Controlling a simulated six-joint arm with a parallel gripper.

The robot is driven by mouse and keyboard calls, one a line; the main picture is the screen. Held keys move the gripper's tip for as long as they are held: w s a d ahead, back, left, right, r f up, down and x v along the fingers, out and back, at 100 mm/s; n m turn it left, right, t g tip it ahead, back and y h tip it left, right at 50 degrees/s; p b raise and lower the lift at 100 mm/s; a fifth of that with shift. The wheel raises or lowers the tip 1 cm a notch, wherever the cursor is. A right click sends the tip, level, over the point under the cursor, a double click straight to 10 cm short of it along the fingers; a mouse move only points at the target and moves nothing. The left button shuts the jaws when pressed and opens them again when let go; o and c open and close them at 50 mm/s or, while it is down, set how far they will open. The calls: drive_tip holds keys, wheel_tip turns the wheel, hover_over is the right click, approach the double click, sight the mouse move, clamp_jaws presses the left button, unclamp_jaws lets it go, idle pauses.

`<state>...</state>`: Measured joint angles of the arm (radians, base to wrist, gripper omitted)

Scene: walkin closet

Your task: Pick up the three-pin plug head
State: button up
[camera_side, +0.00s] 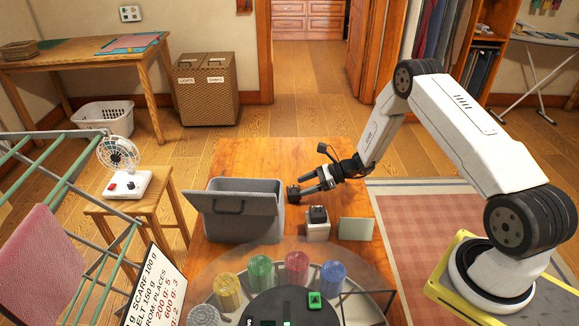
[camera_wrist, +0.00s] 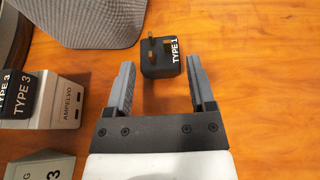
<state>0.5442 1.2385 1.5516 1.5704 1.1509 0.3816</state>
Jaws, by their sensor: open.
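The three-pin plug head (camera_wrist: 158,66) is a small black block marked TYPE 1, with brass pins showing on top. It lies on the wooden table, and in the side view it is the dark block (camera_side: 293,192) right of the grey bin. My gripper (camera_wrist: 160,70) is open, its two grey fingers on either side of the plug head near their tips, with a gap visible on the left. The right finger is very close to the block; whether it touches I cannot tell. In the side view my gripper (camera_side: 303,183) hides part of the plug head.
A grey fabric bin (camera_side: 265,222) stands close by on the left. A white AMPELVO block (camera_wrist: 62,103) with a black TYPE 3 head stands nearer my arm, beside a grey-green card (camera_side: 355,229). Coloured jars (camera_side: 297,267) stand at the front. The table (camera_wrist: 265,100) right of the plug is clear.

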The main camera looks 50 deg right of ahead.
sight(298, 188)
drive_tip(key=shift+a, duration=0.1)
drive_tip(key=shift+x, duration=2.55)
drive_tip(key=shift+f, duration=0.1)
drive_tip(key=c, duration=0.9)
